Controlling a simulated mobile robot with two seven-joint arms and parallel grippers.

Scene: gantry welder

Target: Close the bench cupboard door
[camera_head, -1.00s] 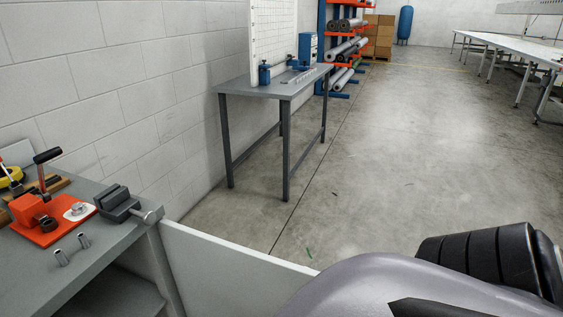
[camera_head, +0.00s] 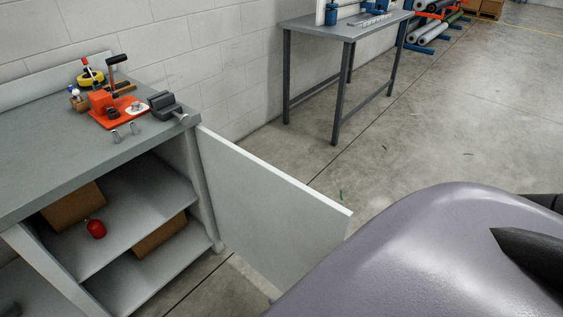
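The bench cupboard door (camera_head: 265,205) is a pale grey panel, hinged at the right front post of the bench. It stands wide open, reaching out towards the lower right. The cupboard (camera_head: 135,212) under the bench is open to view, with a shelf inside. My own grey body covers the lower right and hides the door's lower outer corner. A dark part of my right arm shows at the right edge, but no gripper fingers are visible. My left gripper is not in view.
Cardboard boxes (camera_head: 74,206) and a red object (camera_head: 96,229) lie inside the cupboard. A grey table (camera_head: 300,24) stands behind by the wall. The floor beyond the door is clear.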

